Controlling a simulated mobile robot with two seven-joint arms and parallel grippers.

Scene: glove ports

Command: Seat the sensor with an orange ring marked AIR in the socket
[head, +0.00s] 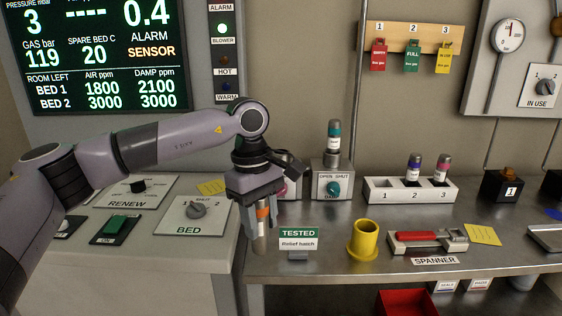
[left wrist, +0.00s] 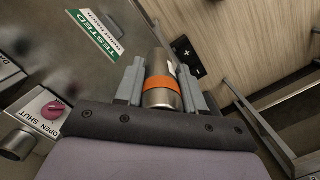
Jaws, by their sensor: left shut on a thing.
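My left gripper (head: 262,208) is shut on the sensor with the orange ring (head: 263,212). The sensor is a metal cylinder and hangs roughly upright near the bench's front left corner. In the left wrist view the sensor (left wrist: 161,92) sits between the two grey fingers (left wrist: 160,88), its orange band near the palm. A valve block with a pink knob (head: 282,188) stands behind the gripper, mostly hidden in the head view. The left wrist view shows its pink knob (left wrist: 53,110), OPEN SHUT label and a metal round opening (left wrist: 14,146). The AIR mark is not readable. My right gripper is not in view.
The DAMP block (head: 330,187) holds a teal-ringed sensor (head: 334,135). A white rack (head: 376,190) holds two sensors, purple and pink.

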